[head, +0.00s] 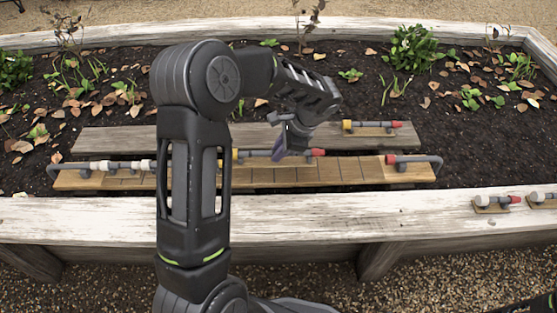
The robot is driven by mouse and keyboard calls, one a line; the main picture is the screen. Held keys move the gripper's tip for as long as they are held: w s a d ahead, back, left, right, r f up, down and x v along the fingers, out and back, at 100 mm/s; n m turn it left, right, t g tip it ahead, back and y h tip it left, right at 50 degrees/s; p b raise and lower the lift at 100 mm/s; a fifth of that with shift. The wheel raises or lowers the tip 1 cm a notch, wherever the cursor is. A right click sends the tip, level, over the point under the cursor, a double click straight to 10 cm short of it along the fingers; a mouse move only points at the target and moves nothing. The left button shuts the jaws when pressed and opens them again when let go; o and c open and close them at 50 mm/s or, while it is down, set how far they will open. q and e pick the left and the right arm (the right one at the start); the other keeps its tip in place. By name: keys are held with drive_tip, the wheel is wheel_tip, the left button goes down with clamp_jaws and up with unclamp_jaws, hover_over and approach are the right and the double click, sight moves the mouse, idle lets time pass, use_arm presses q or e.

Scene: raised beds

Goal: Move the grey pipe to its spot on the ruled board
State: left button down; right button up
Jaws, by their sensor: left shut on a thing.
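The ruled board (335,176) is a long light wooden strip with dark cross lines, lying along the front of the bed. My left gripper (285,152) reaches down over the middle of it. It is shut on a grey pipe (262,154) with a yellow left end and a red right end, lying roughly along the board's back edge. The fingers hide part of the pipe, and I cannot tell whether it touches the board. Whitish pipe pieces (118,166) lie on the board's left part. A grey elbow with a red end (412,160) sits at its right end. My right gripper is out of view.
Another yellow-and-red-ended pipe (372,125) rests on a wooden block on the grey plank (110,138) behind. Pipe pieces with white and red ends (496,201) sit on blocks on the front ledge (335,215) at right. Plants and dry leaves fill the soil behind.

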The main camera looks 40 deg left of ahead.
use_arm(q)
drive_tip(key=shift+f+b, duration=0.5)
drive_tip(key=shift+f, duration=1.3)
drive_tip(key=shift+f, duration=0.15)
drive_tip(key=c, duration=1.4)
unclamp_jaws()
drive_tip(key=shift+d+r, duration=0.15)
drive_tip(key=shift+r, duration=0.35)
drive_tip(key=p+v, duration=0.4)
drive_tip(key=v, duration=0.7)
drive_tip(key=shift+w+d+r, duration=0.1)
